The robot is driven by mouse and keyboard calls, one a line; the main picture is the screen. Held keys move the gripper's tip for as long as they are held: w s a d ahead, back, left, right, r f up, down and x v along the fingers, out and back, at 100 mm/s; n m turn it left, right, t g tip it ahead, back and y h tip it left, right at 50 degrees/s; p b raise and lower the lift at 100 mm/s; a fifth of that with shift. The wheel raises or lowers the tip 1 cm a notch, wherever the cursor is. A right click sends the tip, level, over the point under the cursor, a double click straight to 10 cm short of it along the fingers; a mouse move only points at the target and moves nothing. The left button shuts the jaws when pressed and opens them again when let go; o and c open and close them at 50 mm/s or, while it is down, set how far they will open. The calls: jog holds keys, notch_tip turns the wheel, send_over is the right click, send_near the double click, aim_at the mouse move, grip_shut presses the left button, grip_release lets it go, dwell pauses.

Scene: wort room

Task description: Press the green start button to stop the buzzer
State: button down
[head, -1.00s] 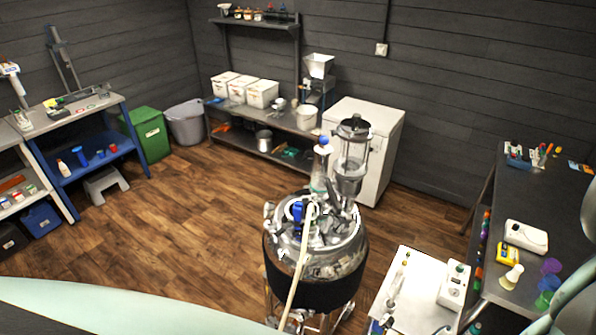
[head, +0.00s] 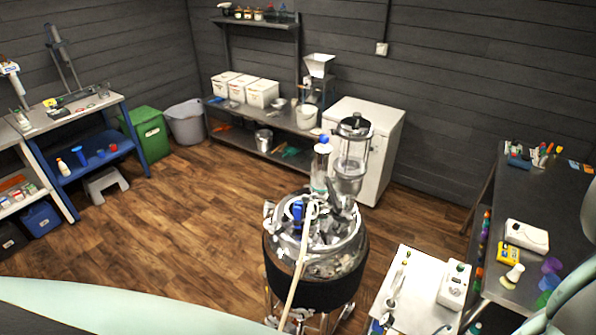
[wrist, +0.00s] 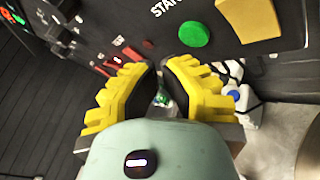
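In the wrist view, the round green start button (wrist: 195,34) sits on a dark panel, beside white lettering that begins "STA" and is cut off by the top edge. My gripper (wrist: 161,68) has yellow ribbed fingers with dark inner pads. The fingers stand close together with a narrow gap between them, and nothing is held. In the picture, the fingertips lie just below and left of the button, apart from it. I cannot tell their depth from the panel. The button and the gripper cannot be made out in the head view.
A yellow block (wrist: 250,18) sits right of the button. Red parts (wrist: 124,54) line the panel on the left. In the head view, a steel vessel (head: 314,262) stands mid-floor, with a white-topped table (head: 415,300) and a dark bench (head: 540,215) to its right. Floor at left is open.

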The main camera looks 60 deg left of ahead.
jog(key=a, duration=0.1)
jog(key=s+a, duration=0.1)
jog(key=a, duration=0.2)
jog(key=shift+s+b, duration=0.35)
jog(key=shift+b, duration=0.05)
dwell(0.4)
